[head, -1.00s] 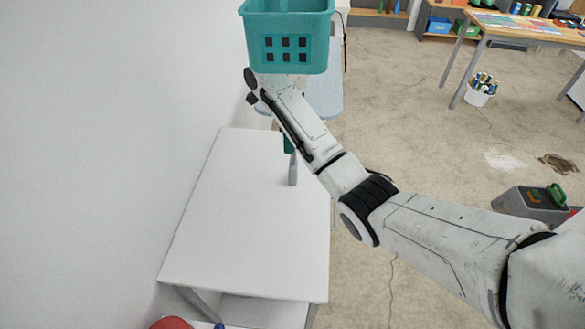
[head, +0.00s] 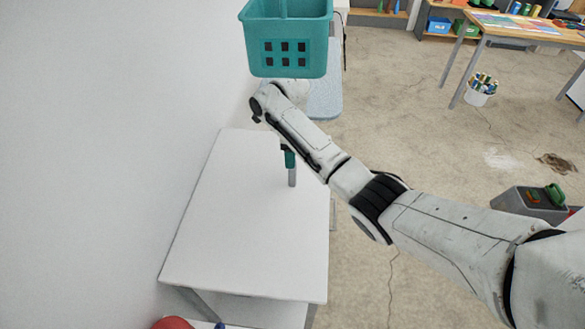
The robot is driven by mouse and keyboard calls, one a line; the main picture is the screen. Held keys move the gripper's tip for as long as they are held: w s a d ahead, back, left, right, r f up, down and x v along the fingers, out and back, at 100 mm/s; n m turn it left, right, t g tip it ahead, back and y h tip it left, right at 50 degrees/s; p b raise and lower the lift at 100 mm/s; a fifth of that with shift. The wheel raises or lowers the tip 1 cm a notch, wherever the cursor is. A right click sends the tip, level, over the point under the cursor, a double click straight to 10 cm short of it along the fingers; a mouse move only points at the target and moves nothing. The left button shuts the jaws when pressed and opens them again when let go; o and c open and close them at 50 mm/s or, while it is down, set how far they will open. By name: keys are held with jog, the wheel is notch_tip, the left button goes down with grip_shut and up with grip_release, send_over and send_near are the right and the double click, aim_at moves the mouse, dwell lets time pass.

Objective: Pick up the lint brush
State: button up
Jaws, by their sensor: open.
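A thin grey piece (head: 292,176), which I take for the lint brush, shows near the right edge of the white table, partly covered from above. Just above it, a dark and teal tip (head: 290,157) shows below my arm; I take this for part of my gripper. It overlaps the upper end of the grey piece in this view; I cannot tell whether they touch. The rest of my gripper and any upper part of the brush are hidden behind my forearm. The jaws are open.
The white table (head: 235,235) is otherwise bare, against the wall on the left. A teal basket (head: 288,57) with square holes covers the view just above my wrist. A light-blue surface (head: 327,95) lies behind. A grey box (head: 530,203) stands on the floor at right.

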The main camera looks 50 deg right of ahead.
grip_shut()
dwell(0.5)
jog(key=shift+r, duration=0.1)
